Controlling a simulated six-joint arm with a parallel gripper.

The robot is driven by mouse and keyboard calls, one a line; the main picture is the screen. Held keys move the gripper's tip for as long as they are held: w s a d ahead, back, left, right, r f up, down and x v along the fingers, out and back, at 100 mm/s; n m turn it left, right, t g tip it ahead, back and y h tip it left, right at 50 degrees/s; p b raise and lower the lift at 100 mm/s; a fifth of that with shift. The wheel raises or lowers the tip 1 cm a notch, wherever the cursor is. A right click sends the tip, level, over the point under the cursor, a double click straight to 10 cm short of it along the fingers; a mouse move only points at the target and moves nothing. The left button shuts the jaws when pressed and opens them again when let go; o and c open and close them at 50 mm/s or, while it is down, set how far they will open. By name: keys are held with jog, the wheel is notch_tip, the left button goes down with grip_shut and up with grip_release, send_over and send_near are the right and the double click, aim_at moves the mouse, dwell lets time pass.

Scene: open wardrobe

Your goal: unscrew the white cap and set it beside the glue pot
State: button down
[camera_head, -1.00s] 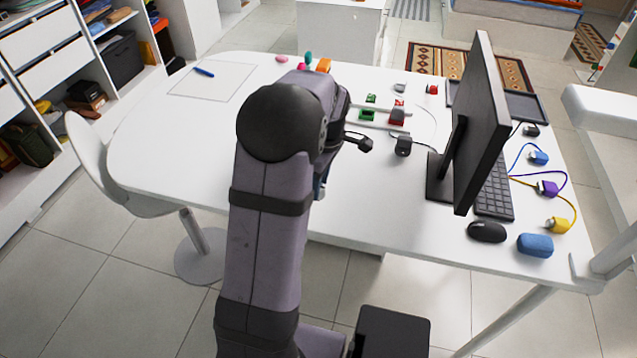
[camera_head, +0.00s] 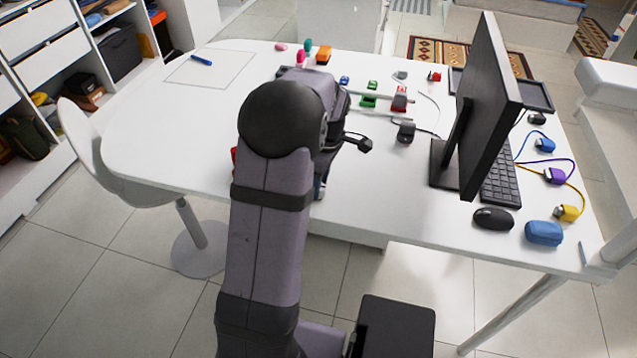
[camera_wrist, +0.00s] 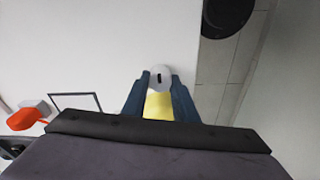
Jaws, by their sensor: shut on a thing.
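In the wrist view, the two dark blue fingers of my gripper (camera_wrist: 158,82) are closed in on the white cap (camera_wrist: 158,70), a round pale piece with a short black mark. A yellow part (camera_wrist: 159,106) fills the gap between the fingers behind it; I cannot tell whether it belongs to the glue pot. The pot is not clearly visible otherwise.
The white desk (camera_head: 170,140) is largely clear on the left. A red thing (camera_head: 235,157) peeks out beside my arm. A monitor (camera_head: 490,110), keyboard (camera_head: 500,185), mouse (camera_head: 493,218) and blue case (camera_head: 543,233) stand at the right. Small coloured items lie beyond my arm.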

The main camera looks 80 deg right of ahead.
jog(key=c, duration=1.1)
grip_release()
jog(key=shift+s+a+r+p, duration=0.1)
jog(key=shift+s+r+p, duration=0.05)
jog(key=shift+r+p, duration=1.05)
jog(key=shift+s+d+r+p, duration=0.1)
jog(key=shift+s+r+p, duration=0.1)
jog(key=shift+r+p, duration=1)
jog(key=shift+s+a+r+p, duration=0.15)
jog(key=shift+r+p, duration=0.65)
jog(key=shift+r, duration=0.8)
